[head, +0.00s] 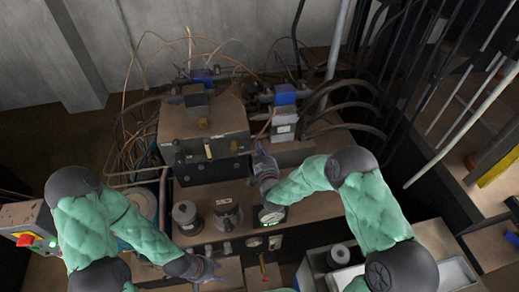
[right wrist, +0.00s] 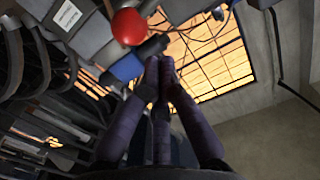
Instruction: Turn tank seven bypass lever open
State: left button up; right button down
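A round red knob (right wrist: 128,27) shows in the right wrist view, up and left of my fingertips. I cannot tell which lever it belongs to or read a tank number. My right gripper (right wrist: 160,65) has its fingers drawn together at the tips, with nothing seen between them. In the head view my right gripper (head: 262,160) is beside the right side of the brown box (head: 205,125). A brass lever (head: 208,149) stands on that box's front. A small red-tipped lever (head: 263,268) is low in the middle. My left gripper (head: 206,268) is low, left of it; its finger opening is unclear.
Round grey fittings (head: 227,215) and a gauge (head: 271,214) sit on the brown bench. Blue-topped valve units (head: 284,95) and thick hoses (head: 345,100) are behind. A control box with a red button (head: 25,240) is at left. A grey bin (head: 320,265) stands at lower right.

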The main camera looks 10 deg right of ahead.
jog(key=shift+a+f, duration=0.1)
jog(key=shift+f, duration=0.3)
pick_arm(q)
jog(key=shift+f, duration=0.1)
notch_tip(320, 180, down, 4)
jog(key=b, duration=0.4)
pick_arm(e)
jog(key=shift+d+f, duration=0.35)
jog(key=shift+f, duration=0.35)
pick_arm(q)
jog(key=shift+r, duration=0.2)
pick_arm(e)
jog(key=shift+w, duration=0.1)
